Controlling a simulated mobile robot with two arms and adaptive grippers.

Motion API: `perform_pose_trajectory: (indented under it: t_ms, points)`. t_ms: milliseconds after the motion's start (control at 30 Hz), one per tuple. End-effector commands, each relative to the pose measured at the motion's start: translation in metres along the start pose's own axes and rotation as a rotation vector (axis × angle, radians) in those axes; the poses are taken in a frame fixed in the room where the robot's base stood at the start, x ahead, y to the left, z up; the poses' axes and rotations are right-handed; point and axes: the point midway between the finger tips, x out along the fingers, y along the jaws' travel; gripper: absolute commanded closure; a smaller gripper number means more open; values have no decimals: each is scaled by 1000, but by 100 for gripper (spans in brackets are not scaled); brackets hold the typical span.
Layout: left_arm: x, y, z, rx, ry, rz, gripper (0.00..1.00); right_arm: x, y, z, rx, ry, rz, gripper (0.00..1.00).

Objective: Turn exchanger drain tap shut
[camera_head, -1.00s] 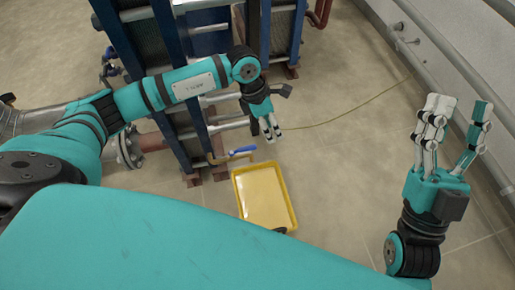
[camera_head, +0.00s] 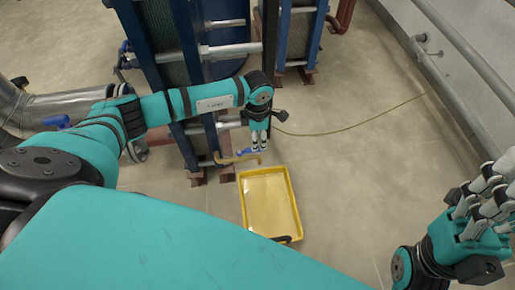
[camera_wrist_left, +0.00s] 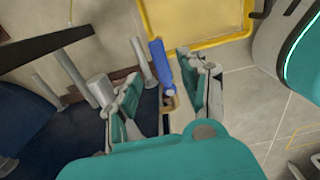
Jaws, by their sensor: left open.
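The drain tap's blue lever (camera_head: 248,152) sits on a brass pipe (camera_head: 232,160) low at the front of the exchanger (camera_head: 175,75). In the left wrist view the blue lever (camera_wrist_left: 160,62) stands between the spread fingers of my left gripper (camera_wrist_left: 155,85). My left gripper (camera_head: 259,148) is open, pointing down over the lever; I cannot tell whether a finger touches it. My right gripper (camera_head: 490,195) is at the right edge, away from the tap, its fingers apart and partly cut off by the frame.
A yellow tray (camera_head: 270,205) lies on the floor below the tap; its rim also shows in the left wrist view (camera_wrist_left: 205,42). A thin hose (camera_head: 340,131) runs across the floor. Wall pipes (camera_head: 465,65) line the right.

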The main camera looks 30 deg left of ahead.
Motion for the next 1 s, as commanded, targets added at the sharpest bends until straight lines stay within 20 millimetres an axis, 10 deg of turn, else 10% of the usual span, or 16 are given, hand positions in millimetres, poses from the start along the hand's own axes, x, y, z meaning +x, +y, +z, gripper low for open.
perform_pose_trajectory:
  t_ms: [233, 667, 1000]
  points:
    - [41, 0, 0, 0, 0, -1, 57, 5, 0, 4, -7, 51, -20, 57]
    - [48, 0, 1, 1, -1, 0, 57, 10, 0, 4, -8, 63, -26, 57]
    - [48, 0, 0, 1, -1, 0, 100, 10, 0, 4, -8, 64, -26, 57]
